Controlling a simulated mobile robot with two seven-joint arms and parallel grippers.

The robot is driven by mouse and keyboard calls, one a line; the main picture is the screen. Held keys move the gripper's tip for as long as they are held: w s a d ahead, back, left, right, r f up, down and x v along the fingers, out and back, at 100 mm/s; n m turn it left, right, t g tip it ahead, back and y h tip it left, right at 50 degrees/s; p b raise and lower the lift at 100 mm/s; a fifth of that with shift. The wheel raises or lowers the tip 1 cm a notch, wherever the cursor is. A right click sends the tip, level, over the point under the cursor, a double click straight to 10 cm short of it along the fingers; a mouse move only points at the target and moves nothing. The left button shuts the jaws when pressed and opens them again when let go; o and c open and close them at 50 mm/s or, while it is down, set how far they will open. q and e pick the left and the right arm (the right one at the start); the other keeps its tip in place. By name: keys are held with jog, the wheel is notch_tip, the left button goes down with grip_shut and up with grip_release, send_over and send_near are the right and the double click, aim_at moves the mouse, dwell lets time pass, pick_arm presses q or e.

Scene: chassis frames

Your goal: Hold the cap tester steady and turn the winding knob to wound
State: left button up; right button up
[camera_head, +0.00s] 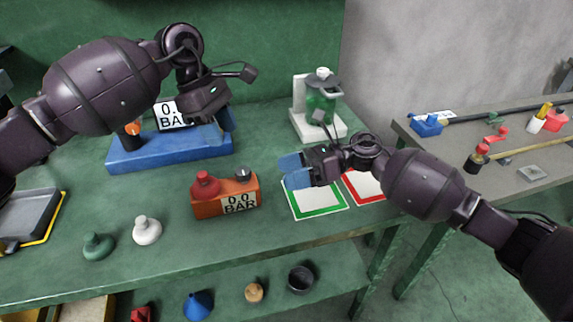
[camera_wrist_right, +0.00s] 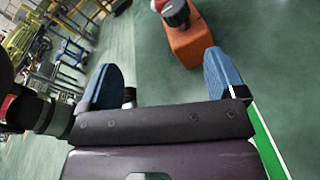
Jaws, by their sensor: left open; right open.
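An orange box (camera_head: 222,203) with a red knob (camera_head: 205,184), a small dark knob (camera_head: 243,174) and a "0.0 BAR" display stands on the green bench. A blue-based device (camera_head: 172,149) with a partly hidden BAR display and an orange-topped dark part stands behind it; I cannot tell which is the cap tester. My left gripper (camera_head: 228,118) is open above the blue base's right end, its fingers partly hidden. My right gripper (camera_head: 294,171) is open and empty, right of the orange box and apart from it. The right wrist view shows the orange box (camera_wrist_right: 188,42) beyond its fingers.
A green device on a white stand (camera_head: 299,122) is at the back. Green-framed (camera_head: 322,213) and red-framed (camera_head: 357,195) mats lie at the right. Green (camera_head: 98,246) and white (camera_head: 147,230) caps and a grey tray (camera_head: 30,215) are at the left. The front middle is clear.

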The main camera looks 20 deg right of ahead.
aim_at(244, 188)
jog(key=w+n, duration=0.1)
jog(key=w+f+n+g+h, duration=0.1)
jog(key=n, duration=0.1)
jog(key=shift+w+a+h, duration=0.15)
jog(key=shift+h, duration=0.15)
jog(key=shift+w+f+n+g+h, duration=0.3)
jog(key=shift+w+n+h, duration=0.25)
jog(key=shift+n, duration=0.55)
jog(key=x, duration=1)
jog(key=shift+w+a+f, duration=0.1)
jog(key=shift+a+f, duration=0.05)
jog(key=shift+a, duration=0.1)
